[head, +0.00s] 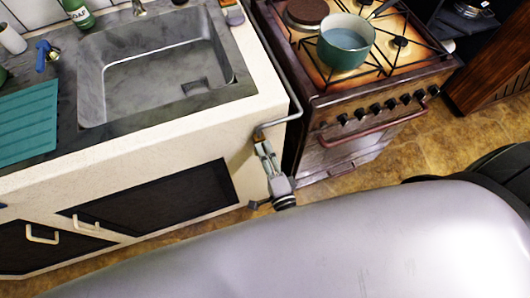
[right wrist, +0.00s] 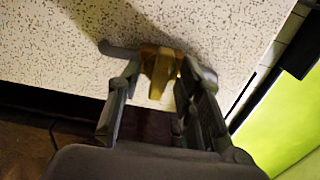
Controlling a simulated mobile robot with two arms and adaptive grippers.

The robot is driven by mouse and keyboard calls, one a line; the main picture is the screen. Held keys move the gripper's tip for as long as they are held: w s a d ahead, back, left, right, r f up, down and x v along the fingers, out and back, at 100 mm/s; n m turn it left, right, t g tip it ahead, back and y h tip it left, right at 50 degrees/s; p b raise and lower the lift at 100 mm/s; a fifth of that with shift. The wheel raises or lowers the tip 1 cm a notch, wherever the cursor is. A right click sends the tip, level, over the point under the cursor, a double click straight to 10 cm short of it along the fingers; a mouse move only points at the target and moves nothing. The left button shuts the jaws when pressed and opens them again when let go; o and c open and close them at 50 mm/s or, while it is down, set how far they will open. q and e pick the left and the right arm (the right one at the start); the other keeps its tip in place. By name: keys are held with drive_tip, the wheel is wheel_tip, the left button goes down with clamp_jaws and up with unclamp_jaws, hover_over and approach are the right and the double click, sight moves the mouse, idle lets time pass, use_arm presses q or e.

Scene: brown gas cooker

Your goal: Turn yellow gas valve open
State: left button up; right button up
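The yellow gas valve (right wrist: 160,68) shows in the right wrist view against the speckled cream side of the counter. My right gripper (right wrist: 158,92) has one finger on each side of the valve, spread apart. The fingertips are very close to the valve; whether they touch it I cannot tell. In the head view my right gripper (head: 264,152) is at the counter's side, below the end of the grey gas pipe (head: 287,122). The valve itself is hard to make out there. My left gripper is not in view.
The brown gas cooker (head: 345,115) stands just right of my gripper, with a green pot (head: 345,55) on top. The cream counter (head: 150,165) with a grey sink (head: 160,75) is on the left. The gap between counter and cooker is narrow.

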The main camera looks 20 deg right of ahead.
clamp_jaws()
idle(0.3)
drive_tip(key=shift+n, duration=0.4)
drive_tip(key=shift+n+p, duration=1.35)
drive_tip(key=shift+n, duration=7.15)
